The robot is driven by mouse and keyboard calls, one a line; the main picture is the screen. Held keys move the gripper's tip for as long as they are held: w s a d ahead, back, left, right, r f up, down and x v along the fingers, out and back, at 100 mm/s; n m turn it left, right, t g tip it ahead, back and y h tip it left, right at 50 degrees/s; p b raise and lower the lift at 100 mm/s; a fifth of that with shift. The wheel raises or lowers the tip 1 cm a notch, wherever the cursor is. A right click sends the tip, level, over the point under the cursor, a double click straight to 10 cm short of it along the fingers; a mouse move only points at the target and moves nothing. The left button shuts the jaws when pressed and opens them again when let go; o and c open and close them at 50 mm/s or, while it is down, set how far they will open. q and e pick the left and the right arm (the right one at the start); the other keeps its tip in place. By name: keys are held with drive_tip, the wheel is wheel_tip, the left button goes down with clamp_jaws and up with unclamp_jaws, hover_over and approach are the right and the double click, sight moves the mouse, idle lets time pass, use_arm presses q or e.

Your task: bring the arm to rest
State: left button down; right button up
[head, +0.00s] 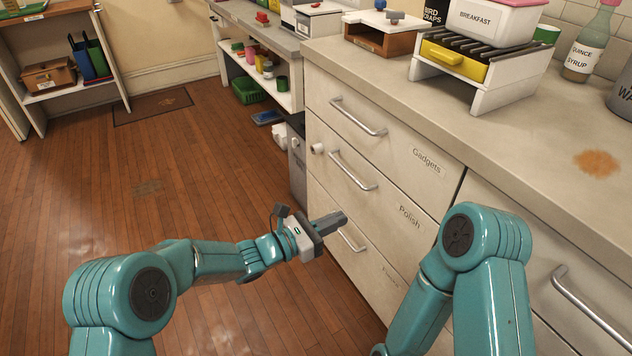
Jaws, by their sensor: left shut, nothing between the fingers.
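My left arm reaches in from the lower left, and its gripper (340,217) is shut and empty. It hangs in front of the drawer cabinet, close to the handle of the lowest drawer in the picture. I cannot tell whether it touches that handle. My right arm is folded at the lower right, with its elbow in front of the cabinet. Its gripper is out of the picture.
The "Gadgets" drawer (395,140) and "Polish" drawer (372,200) look shut. The counter (520,125) holds a rack (495,75), a syrup bottle (590,45) and an orange stain (596,163).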

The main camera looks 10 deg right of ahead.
use_arm(q)
drive_tip(key=s+a+f+m+g+y, duration=0.35)
drive_tip(key=s+a+f, duration=0.3)
drive_tip(key=f, duration=0.35)
drive_tip(key=s+a+f+m+g+y, duration=0.35)
drive_tip(key=s+a+f+y, duration=0.2)
drive_tip(key=s+f, duration=0.35)
drive_tip(key=s+a+f+m+t+y, duration=0.1)
drive_tip(key=s+a+f+m+y, duration=0.1)
drive_tip(key=s+a+f+m, duration=0.35)
drive_tip(key=s+a+f+m+y, duration=0.25)
drive_tip(key=s+a+m, duration=0.35)
drive_tip(key=a, duration=0.4)
wheel_tip(320, 180, up, 26)
drive_tip(key=m+p, duration=0.1)
drive_tip(key=p, duration=2.4)
drive_tip(key=shift+s+d+f+t, duration=0.2)
drive_tip(key=shift+s+t, duration=0.1)
drive_tip(key=shift+t, duration=0.1)
drive_tip(key=shift+d, duration=0.15)
